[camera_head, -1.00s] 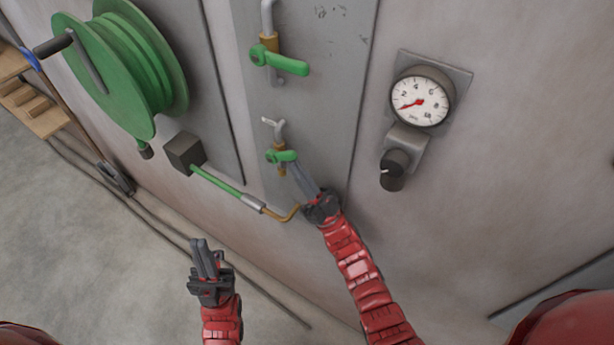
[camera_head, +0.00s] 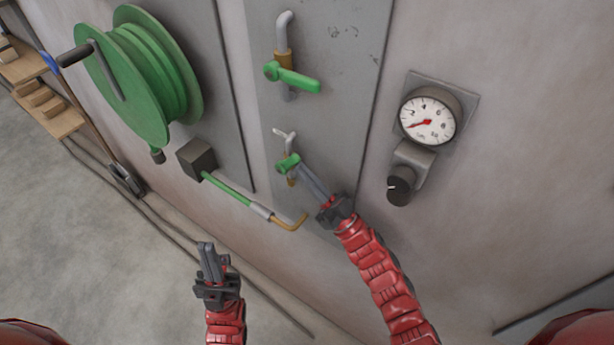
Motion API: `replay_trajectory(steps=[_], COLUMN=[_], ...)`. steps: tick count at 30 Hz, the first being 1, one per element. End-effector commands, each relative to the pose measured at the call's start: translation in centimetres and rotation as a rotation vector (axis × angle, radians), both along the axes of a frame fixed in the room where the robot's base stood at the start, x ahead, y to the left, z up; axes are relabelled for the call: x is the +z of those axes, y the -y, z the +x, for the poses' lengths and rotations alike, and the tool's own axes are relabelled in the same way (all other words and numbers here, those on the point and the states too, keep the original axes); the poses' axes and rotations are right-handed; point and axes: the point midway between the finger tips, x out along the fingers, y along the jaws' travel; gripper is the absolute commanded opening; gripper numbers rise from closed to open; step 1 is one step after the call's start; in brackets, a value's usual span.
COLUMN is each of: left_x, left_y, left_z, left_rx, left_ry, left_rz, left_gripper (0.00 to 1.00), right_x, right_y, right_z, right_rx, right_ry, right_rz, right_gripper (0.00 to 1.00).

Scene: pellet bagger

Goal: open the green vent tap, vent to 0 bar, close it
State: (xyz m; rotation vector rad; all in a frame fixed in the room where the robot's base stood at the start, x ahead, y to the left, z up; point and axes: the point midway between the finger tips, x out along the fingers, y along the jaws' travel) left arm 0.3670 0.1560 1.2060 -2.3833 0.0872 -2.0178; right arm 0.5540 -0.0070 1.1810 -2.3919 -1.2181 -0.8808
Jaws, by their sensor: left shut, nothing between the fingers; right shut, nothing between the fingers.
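Two green-handled taps sit on the grey wall panel. The upper, larger tap (camera_head: 298,80) has its lever pointing right and slightly down. My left gripper (camera_head: 206,248) is shut and empty, low and away from the taps.
A green hose reel (camera_head: 135,85) is on the wall at the left. A black knob (camera_head: 400,185) is under the gauge. Open floor lies at lower left.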

Motion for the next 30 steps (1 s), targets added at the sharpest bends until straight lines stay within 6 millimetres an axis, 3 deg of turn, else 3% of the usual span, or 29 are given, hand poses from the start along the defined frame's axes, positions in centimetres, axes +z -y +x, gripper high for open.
replay_trajectory(steps=[4,18,30], left_x=[-0.1,-2.1,-2.8], left_y=[0.0,0.0,0.0], left_z=[0.0,0.0,0.0], left_rx=[0.000,0.000,0.000], left_ry=[0.000,0.000,0.000], left_rz=[0.000,0.000,0.000], left_gripper=[0.00,0.00,0.00], right_x=[1.0,2.7,3.4], right_y=[-0.5,-1.5,-1.9], right_z=[-0.1,1.0,1.4], right_rx=[0.005,0.002,0.001], right_ry=[-0.068,-0.068,-0.068], right_rz=[-0.114,-0.098,-0.097], right_gripper=[0.00,0.00,0.00])
